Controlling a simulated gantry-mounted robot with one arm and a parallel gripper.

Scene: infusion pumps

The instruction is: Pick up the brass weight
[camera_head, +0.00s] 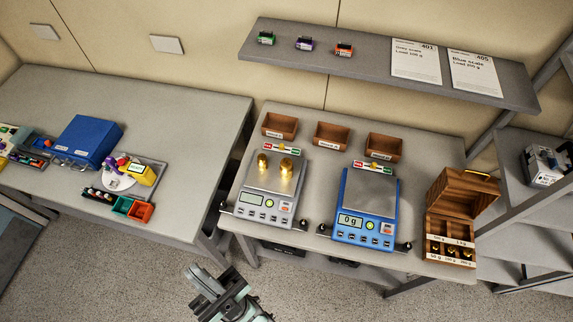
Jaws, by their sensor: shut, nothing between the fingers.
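Two brass weights stand upright on the pan of the grey scale, a left one (262,162) and a right one (286,168). The grey scale (265,205) is at the table's middle left; its display is unreadable. More small brass pieces (435,247) sit in the front compartments of the open wooden weight box (461,192). The blue scale (364,208) has an empty pan and reads 0 g. My gripper (205,282) is shut and empty, low in the view over the floor, in front of the table and well apart from the weights.
Wooden trays (331,136) line the table's back. Small levers (321,229) stick out beside the scales' fronts. A wall shelf (370,65) overhangs behind with two cards. The left table (190,115) holds a blue box (87,142) and small containers. Floor ahead is open.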

